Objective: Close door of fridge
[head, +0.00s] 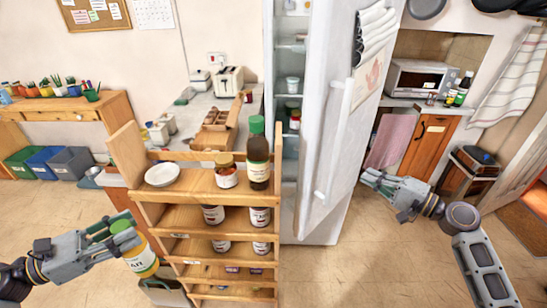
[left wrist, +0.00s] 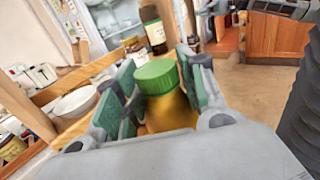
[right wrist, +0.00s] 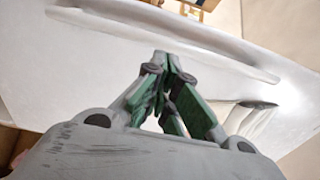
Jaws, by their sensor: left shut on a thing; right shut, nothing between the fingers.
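The fridge door (head: 322,120) is white and stands open toward me, with a long vertical handle (head: 332,150) and towels hanging on its face. Shelves of the fridge interior (head: 291,70) show to its left. My right gripper (head: 370,181) is shut and empty, just right of the door's outer face. In the right wrist view the shut fingers (right wrist: 165,75) point at the door (right wrist: 60,70); I cannot tell whether they touch it. My left gripper (head: 122,240) is shut on a yellow bottle with a green cap (head: 141,258), also in the left wrist view (left wrist: 168,105).
A wooden shelf rack (head: 160,217) with jars, a dark bottle (head: 257,160) and a white bowl (head: 162,175) stands left of the fridge. A counter with a toaster (head: 229,80) is behind it. The floor (head: 370,260) in front of the door is open.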

